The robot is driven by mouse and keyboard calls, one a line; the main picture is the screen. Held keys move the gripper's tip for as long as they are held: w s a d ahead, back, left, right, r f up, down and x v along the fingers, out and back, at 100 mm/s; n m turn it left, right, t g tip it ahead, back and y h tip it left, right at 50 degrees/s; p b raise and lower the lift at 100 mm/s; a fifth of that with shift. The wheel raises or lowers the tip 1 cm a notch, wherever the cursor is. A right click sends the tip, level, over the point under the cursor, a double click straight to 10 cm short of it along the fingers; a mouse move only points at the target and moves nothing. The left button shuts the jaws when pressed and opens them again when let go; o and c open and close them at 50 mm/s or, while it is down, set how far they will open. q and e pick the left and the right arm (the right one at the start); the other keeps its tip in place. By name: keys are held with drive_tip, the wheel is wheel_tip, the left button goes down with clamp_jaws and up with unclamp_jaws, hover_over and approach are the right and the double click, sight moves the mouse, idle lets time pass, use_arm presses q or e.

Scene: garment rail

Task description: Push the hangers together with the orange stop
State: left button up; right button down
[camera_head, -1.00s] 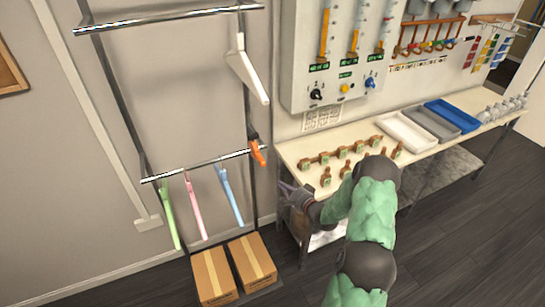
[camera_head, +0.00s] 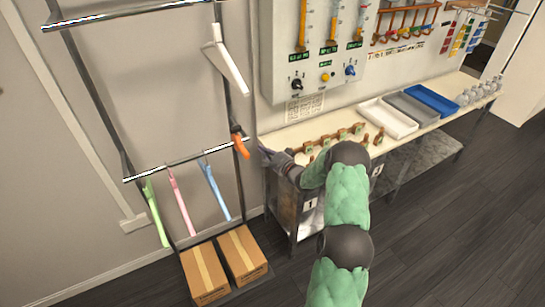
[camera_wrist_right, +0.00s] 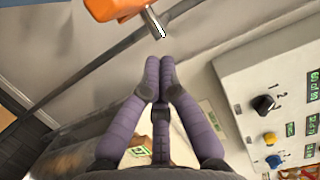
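The orange stop (camera_head: 240,146) sits at the right end of the lower rail (camera_head: 180,161). It also shows at the top of the right wrist view (camera_wrist_right: 114,8), beside the bright rail end. A green hanger (camera_head: 156,213), a pink hanger (camera_head: 180,202) and a blue hanger (camera_head: 214,190) hang apart on this rail, left of the stop. My right gripper (camera_head: 265,153) is just right of the stop, apart from it. In the right wrist view its purple fingers (camera_wrist_right: 160,68) are together, with nothing between them. My left gripper is out of view.
A white hanger (camera_head: 226,66) hangs on the upper rail (camera_head: 130,12). Two cardboard boxes (camera_head: 205,272) stand below the hangers. A workbench (camera_head: 350,124) with wooden pieces and trays is right of the rack, near my right arm. A control panel (camera_head: 315,85) is above it.

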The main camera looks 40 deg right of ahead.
sight(240, 146)
drive_tip(key=shift+w+a, duration=0.15)
drive_tip(key=shift+a, duration=0.7)
drive_tip(key=shift+w+a, duration=0.15)
drive_tip(key=shift+a, duration=0.7)
drive_tip(key=shift+a, duration=0.1)
